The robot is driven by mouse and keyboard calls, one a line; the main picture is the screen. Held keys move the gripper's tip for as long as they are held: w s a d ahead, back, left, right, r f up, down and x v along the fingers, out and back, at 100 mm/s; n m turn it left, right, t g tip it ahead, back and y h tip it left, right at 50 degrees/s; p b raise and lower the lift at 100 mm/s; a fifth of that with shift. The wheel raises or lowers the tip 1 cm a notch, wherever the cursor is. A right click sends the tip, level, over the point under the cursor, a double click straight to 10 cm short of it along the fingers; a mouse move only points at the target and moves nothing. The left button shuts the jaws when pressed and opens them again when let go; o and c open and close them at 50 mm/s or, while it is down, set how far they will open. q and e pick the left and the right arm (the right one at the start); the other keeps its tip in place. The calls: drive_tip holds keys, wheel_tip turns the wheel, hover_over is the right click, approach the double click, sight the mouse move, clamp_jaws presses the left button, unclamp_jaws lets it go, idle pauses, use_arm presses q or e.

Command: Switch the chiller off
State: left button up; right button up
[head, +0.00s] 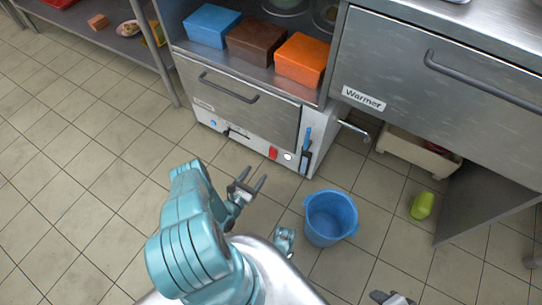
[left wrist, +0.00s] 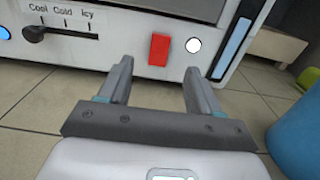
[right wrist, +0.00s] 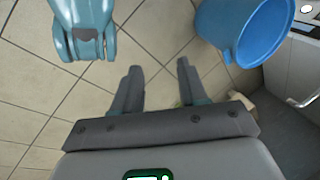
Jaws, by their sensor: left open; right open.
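The chiller (head: 240,98) is a low steel unit with a barred door and a white control strip along its bottom. The strip carries a red rocker switch (head: 273,153), a white round button or lamp (head: 288,156), a black slider and a blue round light (head: 213,123). In the left wrist view the red switch (left wrist: 159,49) is just beyond my fingertips, and the slider knob (left wrist: 34,34) is under "Cool". My left gripper (head: 247,187) is open and empty in front of the strip, apart from it. My right gripper (right wrist: 158,70) is open and empty over the floor.
A blue bucket (head: 331,217) stands on the tiles right of my left gripper. A green object (head: 422,205) lies farther right. The Warmer drawer (head: 430,75) is at the right. Blue, brown and orange boxes (head: 302,60) sit above the chiller. A shelf is at upper left.

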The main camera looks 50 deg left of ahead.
use_arm(q)
drive_tip(key=b+x, duration=0.3)
drive_tip(key=x, duration=0.8)
drive_tip(key=shift+w, duration=0.2)
use_arm(e)
drive_tip(key=shift+t, duration=0.6)
drive_tip(key=f, duration=0.1)
drive_tip(key=w+f, duration=0.2)
drive_tip(key=f, duration=0.1)
drive_tip(key=shift+w+d, duration=0.25)
drive_tip(key=shift+d, duration=0.05)
use_arm(q)
drive_tip(key=shift+d, duration=0.1)
